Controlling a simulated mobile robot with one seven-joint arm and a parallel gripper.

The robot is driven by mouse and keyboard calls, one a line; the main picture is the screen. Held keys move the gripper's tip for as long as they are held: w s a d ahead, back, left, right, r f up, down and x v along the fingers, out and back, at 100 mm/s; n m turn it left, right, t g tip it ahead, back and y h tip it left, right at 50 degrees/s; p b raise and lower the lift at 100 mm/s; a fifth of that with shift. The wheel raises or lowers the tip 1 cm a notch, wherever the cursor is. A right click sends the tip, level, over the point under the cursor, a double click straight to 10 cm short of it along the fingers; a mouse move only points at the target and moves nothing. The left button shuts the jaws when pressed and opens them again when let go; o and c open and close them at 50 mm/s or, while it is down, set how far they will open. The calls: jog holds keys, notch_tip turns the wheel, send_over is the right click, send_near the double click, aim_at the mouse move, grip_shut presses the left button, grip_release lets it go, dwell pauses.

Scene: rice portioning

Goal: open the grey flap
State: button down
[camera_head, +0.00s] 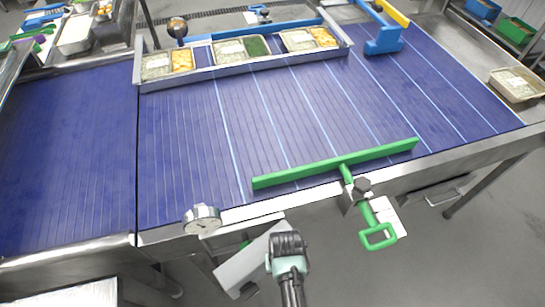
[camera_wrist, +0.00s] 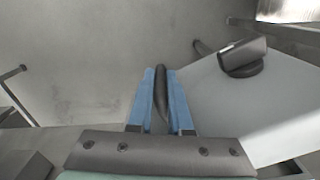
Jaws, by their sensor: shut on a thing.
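The grey flap (camera_head: 245,267) is a light grey panel under the front edge of the conveyor table, tilted in the head view. In the wrist view the flap (camera_wrist: 225,100) fills the right side, with a dark knob-like fitting (camera_wrist: 243,57) near its upper edge. My gripper (camera_head: 286,242) is beside the flap's right part in the head view, its fingertips hidden there. In the wrist view my gripper's blue fingers (camera_wrist: 161,75) are closed around a dark, rounded bar (camera_wrist: 160,100). I cannot tell where this bar joins the flap.
The blue conveyor (camera_head: 190,140) lies above and behind my gripper. A green T-shaped bar (camera_head: 330,165) crosses its front edge, with a green handle (camera_head: 378,238) hanging at the right. A round dial (camera_head: 202,219) sits on the edge at left. The floor in front is clear.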

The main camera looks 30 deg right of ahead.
jog(key=shift+s+d+p, duration=0.25)
jog(key=shift+s+d, duration=0.1)
jog(key=shift+d, duration=0.35)
jog(key=shift+s+d+p, duration=0.2)
jog(key=shift+s+d, duration=0.15)
jog(key=shift+d, duration=0.3)
jog(key=c, duration=0.8)
grip_release()
jog(key=shift+c, duration=0.2)
notch_tip(320, 180, up, 13)
jog(key=shift+p, duration=0.3)
